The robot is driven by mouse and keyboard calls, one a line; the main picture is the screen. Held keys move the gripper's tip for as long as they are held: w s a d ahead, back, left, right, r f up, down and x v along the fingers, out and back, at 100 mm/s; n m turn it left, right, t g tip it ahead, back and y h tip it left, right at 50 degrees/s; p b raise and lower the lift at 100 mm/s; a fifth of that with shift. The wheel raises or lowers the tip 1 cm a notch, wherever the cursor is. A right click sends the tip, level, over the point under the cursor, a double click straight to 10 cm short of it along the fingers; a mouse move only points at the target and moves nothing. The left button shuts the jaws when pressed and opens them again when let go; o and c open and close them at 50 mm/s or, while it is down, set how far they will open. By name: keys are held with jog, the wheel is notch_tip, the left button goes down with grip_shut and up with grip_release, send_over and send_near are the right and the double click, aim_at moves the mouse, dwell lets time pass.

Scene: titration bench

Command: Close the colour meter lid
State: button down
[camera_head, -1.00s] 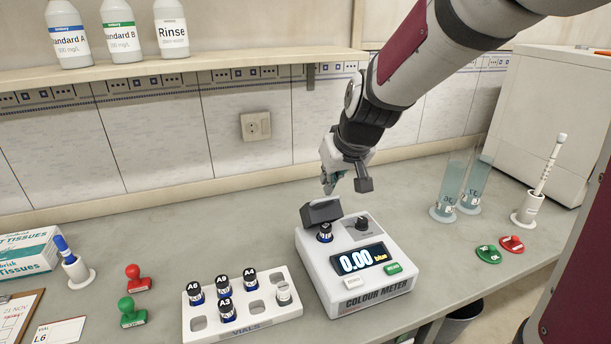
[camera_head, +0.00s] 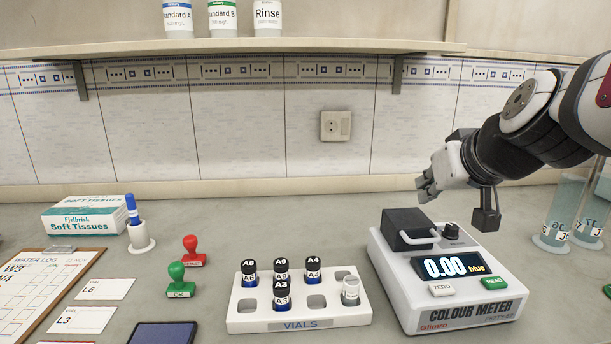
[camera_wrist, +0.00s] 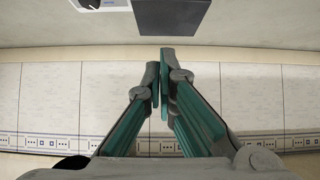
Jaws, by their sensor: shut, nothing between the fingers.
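The white colour meter (camera_head: 455,305) stands on the bench at the right in the head view. Its screen shows 0.00 and "blue". The dark lid (camera_head: 404,222) sits low over the sample well and looks shut; no vial shows under it. A pale handle runs along its front. My gripper (camera_head: 425,190) is just above and behind the lid, apart from it, fingers together and empty. In the wrist view the closed fingertips (camera_wrist: 164,62) point toward the dark lid (camera_wrist: 172,16) at the top edge, with a gap between.
A white vial rack (camera_head: 300,318) with several vials stands left of the meter. Red (camera_head: 191,250) and green (camera_head: 177,280) stamps stand left of the rack. Glass cylinders (camera_head: 562,210) stand to the right. The tiled wall (camera_head: 240,130) and a shelf (camera_head: 230,47) are behind.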

aim_at(423, 229)
jog(key=s+f+t+b, duration=0.3)
jog(key=b, duration=0.9)
jog(key=shift+s+f, duration=0.3)
jog(key=shift+s, duration=0.05)
jog(key=shift+s+f+b, duration=0.75)
jog(key=shift+f+b, duration=0.3)
jog(key=shift+b, duration=0.5)
